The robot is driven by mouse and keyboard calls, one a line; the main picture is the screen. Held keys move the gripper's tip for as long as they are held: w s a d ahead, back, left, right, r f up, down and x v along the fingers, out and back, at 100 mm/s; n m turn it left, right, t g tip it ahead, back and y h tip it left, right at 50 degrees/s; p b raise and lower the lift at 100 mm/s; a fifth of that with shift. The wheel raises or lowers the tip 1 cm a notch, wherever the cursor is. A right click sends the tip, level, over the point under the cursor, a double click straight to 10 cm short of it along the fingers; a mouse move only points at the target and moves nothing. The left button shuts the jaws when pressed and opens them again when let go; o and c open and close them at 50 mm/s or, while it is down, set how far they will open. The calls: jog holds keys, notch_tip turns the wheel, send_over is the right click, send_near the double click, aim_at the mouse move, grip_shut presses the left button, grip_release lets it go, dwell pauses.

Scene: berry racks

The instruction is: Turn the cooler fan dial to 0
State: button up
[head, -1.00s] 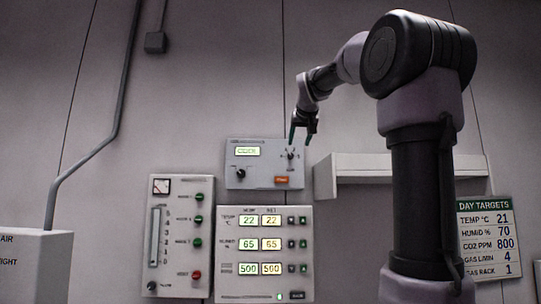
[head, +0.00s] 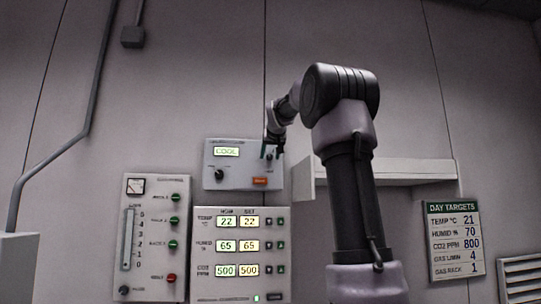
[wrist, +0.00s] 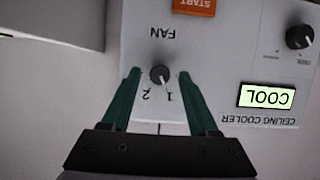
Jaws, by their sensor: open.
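The ceiling cooler panel (head: 244,190) is a light grey box on the wall, with a lit display reading COOL (wrist: 267,97). It appears upside down in the wrist view. The small black fan dial (wrist: 159,74) sits under the FAN label, with marks 1 and 2 visible on the gripper's side. A pale pointer mark shows on the dial, seemingly towards the 1; I cannot read it surely. My gripper (wrist: 159,76) is open, its green fingers on either side of the dial with gaps visible. In the head view my gripper (head: 272,152) covers part of the dial.
An orange START button (wrist: 194,5) and another black knob (wrist: 299,36) share the panel. Below are a readout panel (head: 240,285) and a slider panel (head: 150,190). A white shelf (head: 400,173) juts out at the right. A DAY TARGETS sign (head: 454,240) hangs farther right.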

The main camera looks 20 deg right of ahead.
grip_shut()
dwell(0.4)
jog(key=n+h, duration=0.2)
jog(key=n, duration=0.2)
jog(key=shift+w+a+f+h, duration=0.1)
jog(key=shift+a+h, duration=0.15)
jog(key=shift+h, duration=0.15)
jog(key=n+h, duration=0.1)
jog(key=n, duration=0.1)
jog(key=n+h, duration=0.1)
jog(key=n, duration=0.1)
jog(key=shift+a+f+h, duration=0.1)
jog(key=shift+f+h, duration=0.05)
jog(key=shift+h, duration=0.15)
jog(key=shift+n, duration=0.3)
